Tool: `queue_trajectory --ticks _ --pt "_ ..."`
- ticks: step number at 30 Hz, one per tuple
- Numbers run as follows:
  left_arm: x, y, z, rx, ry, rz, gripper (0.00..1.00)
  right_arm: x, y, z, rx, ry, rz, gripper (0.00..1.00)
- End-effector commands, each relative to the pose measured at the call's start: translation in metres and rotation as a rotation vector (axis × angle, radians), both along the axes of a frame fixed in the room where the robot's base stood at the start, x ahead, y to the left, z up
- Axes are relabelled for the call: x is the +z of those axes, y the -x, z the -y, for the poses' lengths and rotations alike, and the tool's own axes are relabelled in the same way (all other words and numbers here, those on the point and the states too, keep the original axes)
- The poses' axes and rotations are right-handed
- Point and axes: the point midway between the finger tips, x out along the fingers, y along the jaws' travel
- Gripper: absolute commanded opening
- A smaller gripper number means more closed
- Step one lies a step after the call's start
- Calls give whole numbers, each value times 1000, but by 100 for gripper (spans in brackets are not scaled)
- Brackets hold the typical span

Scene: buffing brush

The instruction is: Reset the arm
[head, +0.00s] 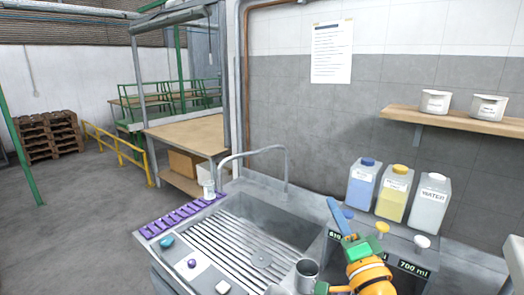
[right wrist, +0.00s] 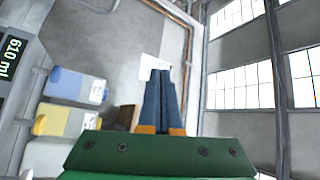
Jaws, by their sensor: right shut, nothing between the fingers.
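My right gripper (head: 337,214) is raised at the lower right of the head view, in front of the bottles. Its two blue fingers are together with nothing between them, as the right wrist view (right wrist: 160,98) also shows. They point up, away from the counter. My left gripper is not in the head view.
A metal sink (head: 262,258) with a tap (head: 286,168) lies left of my right arm. A metal cup (head: 307,273) stands close beside the arm. Blue (head: 362,184), yellow (head: 393,194) and white (head: 429,203) bottles stand behind. A shelf (head: 455,122) holds two tubs.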

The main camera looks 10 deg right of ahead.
Motion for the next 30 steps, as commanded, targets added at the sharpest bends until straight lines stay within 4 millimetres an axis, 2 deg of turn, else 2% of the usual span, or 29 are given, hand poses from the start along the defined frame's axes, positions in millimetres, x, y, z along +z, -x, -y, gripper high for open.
queue_trajectory --ticks 1,3,6,9,12,15,20,21,25,29,30 --pt "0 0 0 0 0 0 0 -45 3 -22 33 143 -166 0" --pt "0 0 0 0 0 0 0 -111 19 -48 98 359 -400 0" --pt "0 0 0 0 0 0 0 -186 58 -71 208 612 -668 0" --pt "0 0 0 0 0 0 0 -238 102 -83 321 805 -867 0" --pt "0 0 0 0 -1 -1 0 -275 147 -89 436 957 -1025 0" --pt "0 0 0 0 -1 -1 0 -300 192 -91 553 1082 -1159 0" --pt "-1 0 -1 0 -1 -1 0 -326 262 -90 751 1246 -1338 0" --pt "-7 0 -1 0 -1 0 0 -348 256 -90 750 1240 -1341 0" --pt "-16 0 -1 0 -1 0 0 -403 252 -92 769 1233 -1361 0" --pt "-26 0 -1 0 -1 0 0 -464 259 -92 793 1230 -1384 0" --pt "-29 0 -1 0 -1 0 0 -485 264 -92 802 1229 -1392 0"
